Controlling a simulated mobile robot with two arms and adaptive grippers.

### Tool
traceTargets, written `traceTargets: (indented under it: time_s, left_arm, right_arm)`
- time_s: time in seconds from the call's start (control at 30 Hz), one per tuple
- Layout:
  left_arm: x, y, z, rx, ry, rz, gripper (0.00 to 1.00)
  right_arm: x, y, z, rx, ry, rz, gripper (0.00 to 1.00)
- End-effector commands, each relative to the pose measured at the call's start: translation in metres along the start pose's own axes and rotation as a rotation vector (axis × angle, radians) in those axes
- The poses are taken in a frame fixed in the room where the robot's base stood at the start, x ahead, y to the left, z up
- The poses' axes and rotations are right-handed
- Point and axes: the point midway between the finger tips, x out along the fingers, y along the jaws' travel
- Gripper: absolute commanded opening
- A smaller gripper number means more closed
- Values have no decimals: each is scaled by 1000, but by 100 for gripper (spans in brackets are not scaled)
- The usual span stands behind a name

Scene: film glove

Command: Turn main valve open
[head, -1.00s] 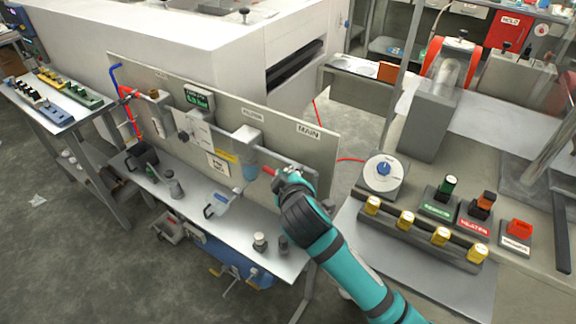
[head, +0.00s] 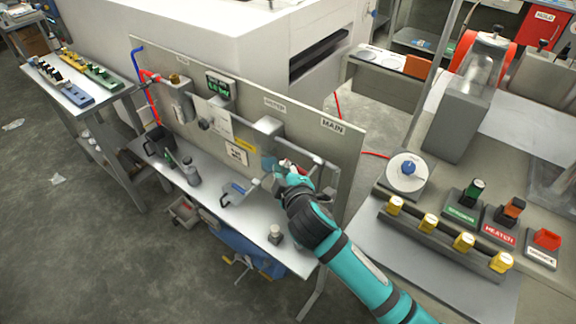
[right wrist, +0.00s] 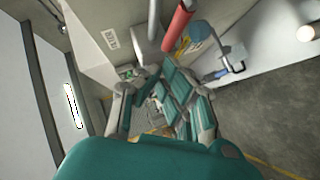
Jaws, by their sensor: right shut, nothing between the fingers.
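The valve's red handle (head: 290,164) is on the pipe at the right end of the upright panel, below and left of the MAIN label (head: 332,126). In the right wrist view the red handle (right wrist: 179,24) shows near the top centre, outside the fingers. My right gripper (head: 281,174) is in front of the panel, just below the handle in the head view, and partly hides the pipework there. In the right wrist view the gripper (right wrist: 157,88) is shut with nothing held; contact with the handle is not clear. My left gripper is not in view.
At right, a grey table carries a dial (head: 406,172), yellow knobs and labelled switches. Open floor lies at left.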

Motion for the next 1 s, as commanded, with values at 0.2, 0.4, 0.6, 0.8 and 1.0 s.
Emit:
traceTargets:
  time_s: [0.2,0.4,0.6,0.8,1.0]
  left_arm:
    - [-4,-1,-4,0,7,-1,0]
    - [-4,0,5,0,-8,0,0]
    - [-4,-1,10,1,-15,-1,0]
    - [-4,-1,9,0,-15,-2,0]
    - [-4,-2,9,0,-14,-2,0]
  right_arm:
    - [13,1,12,0,1,1,0]
    - [14,1,14,1,2,2,0]
    - [15,0,15,1,2,1,0]
    - [24,-4,20,0,0,2,0]
    - [24,-3,21,0,-2,3,0]
